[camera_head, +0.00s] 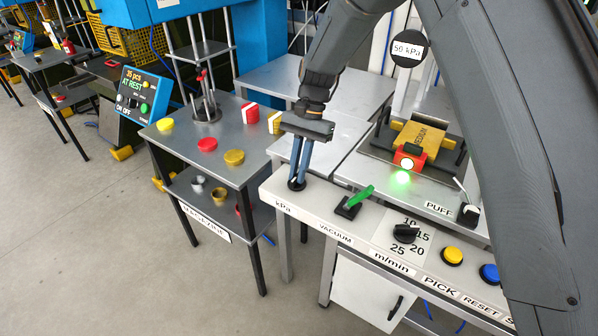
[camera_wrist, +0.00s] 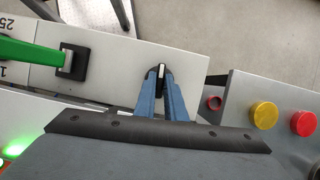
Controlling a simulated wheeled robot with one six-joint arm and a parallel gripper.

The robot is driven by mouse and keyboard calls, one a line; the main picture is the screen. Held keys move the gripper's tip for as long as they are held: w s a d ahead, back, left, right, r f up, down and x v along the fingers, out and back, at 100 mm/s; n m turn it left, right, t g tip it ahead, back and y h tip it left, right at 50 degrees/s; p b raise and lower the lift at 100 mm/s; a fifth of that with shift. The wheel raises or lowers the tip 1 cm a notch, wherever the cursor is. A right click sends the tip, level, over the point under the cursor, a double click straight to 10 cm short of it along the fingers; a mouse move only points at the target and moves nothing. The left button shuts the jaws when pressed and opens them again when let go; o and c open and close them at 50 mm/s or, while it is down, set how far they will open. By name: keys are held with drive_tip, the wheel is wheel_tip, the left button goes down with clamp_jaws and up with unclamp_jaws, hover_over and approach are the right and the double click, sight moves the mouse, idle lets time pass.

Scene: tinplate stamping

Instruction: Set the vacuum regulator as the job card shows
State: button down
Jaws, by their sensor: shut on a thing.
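The vacuum regulator is a small black knob (camera_head: 296,186) on the light panel, by the kPa label (camera_head: 283,208). In the wrist view the knob (camera_wrist: 161,70) shows a white mark. My gripper (camera_head: 300,176) points down with its blue fingers closed around the knob; the fingers (camera_wrist: 161,90) also show in the wrist view and hide part of it. I cannot make out a job card in either view.
A green-handled VACUUM lever (camera_head: 355,200) stands close right of the knob. A m/min dial (camera_head: 405,233), a yellow button (camera_head: 452,255) and a blue button (camera_head: 490,273) follow. A yellow block marked MEDIUM (camera_head: 421,138) lies behind. A table (camera_head: 185,145) with coloured tins stands left.

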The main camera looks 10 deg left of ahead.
drive_tip(key=shift+a+n+h+b, duration=0.15)
drive_tip(key=shift+n+h, duration=0.3)
drive_tip(key=shift+n, duration=0.65)
drive_tip(key=shift+a+n+h+b, duration=0.1)
drive_tip(key=shift+n+h+b, duration=0.25)
drive_tip(key=shift+n, duration=0.75)
drive_tip(key=c, duration=1.8)
unclamp_jaws()
drive_tip(key=shift+d, duration=0.1)
drive_tip(key=shift+b+v, duration=1)
drive_tip(key=shift+v, duration=2.95)
